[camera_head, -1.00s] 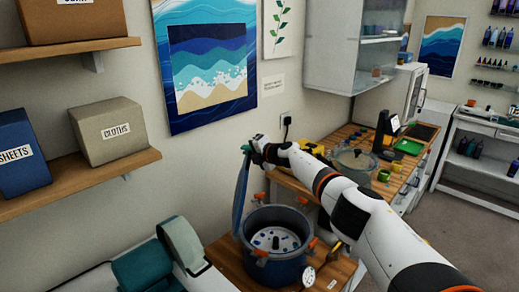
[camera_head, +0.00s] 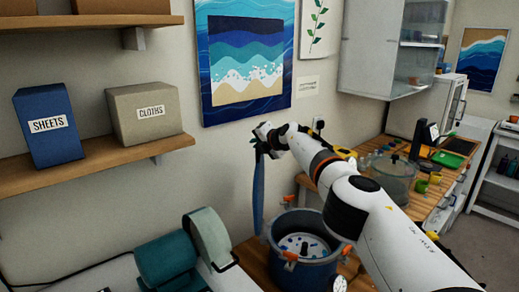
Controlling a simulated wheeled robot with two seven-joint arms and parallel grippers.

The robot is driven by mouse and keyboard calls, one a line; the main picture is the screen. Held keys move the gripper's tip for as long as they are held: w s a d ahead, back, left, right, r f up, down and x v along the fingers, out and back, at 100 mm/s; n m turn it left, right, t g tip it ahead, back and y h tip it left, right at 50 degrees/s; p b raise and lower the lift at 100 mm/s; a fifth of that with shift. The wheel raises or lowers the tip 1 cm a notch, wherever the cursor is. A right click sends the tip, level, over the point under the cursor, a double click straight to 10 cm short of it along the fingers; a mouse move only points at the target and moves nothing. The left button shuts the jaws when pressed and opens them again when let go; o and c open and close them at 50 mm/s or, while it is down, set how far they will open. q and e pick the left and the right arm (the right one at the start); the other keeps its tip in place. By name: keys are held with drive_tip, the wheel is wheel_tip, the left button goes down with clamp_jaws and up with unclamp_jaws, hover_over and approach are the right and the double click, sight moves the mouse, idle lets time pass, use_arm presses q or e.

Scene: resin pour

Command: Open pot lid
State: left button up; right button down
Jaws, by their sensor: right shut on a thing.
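The blue pot (camera_head: 305,270) stands open on the wooden bench top, with orange clamps around its rim. Inside lies a pale perforated plate with blue bits. The blue lid (camera_head: 258,200) is seen almost edge-on, upright beside the pot's left rim. I cannot tell whether its lower edge touches the pot. My right gripper (camera_head: 264,146) is shut on the lid at its upper edge; the fingertips are small and dark here. My right arm crosses in front of the bench from the lower right. My left gripper is not in view.
A teal roller machine (camera_head: 168,260) stands left of the pot. Shelves with a blue SHEETS box (camera_head: 48,128) and a CLOTHS box (camera_head: 145,113) are on the left wall. A clear vessel (camera_head: 390,178) stands on the bench behind my arm. Wall art hangs behind the lid.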

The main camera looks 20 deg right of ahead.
drive_tip(key=shift+s+a+f, duration=0.1)
drive_tip(key=shift+f, duration=0.7)
drive_tip(key=c, duration=1.5)
unclamp_jaws()
drive_tip(key=shift+r, duration=0.15)
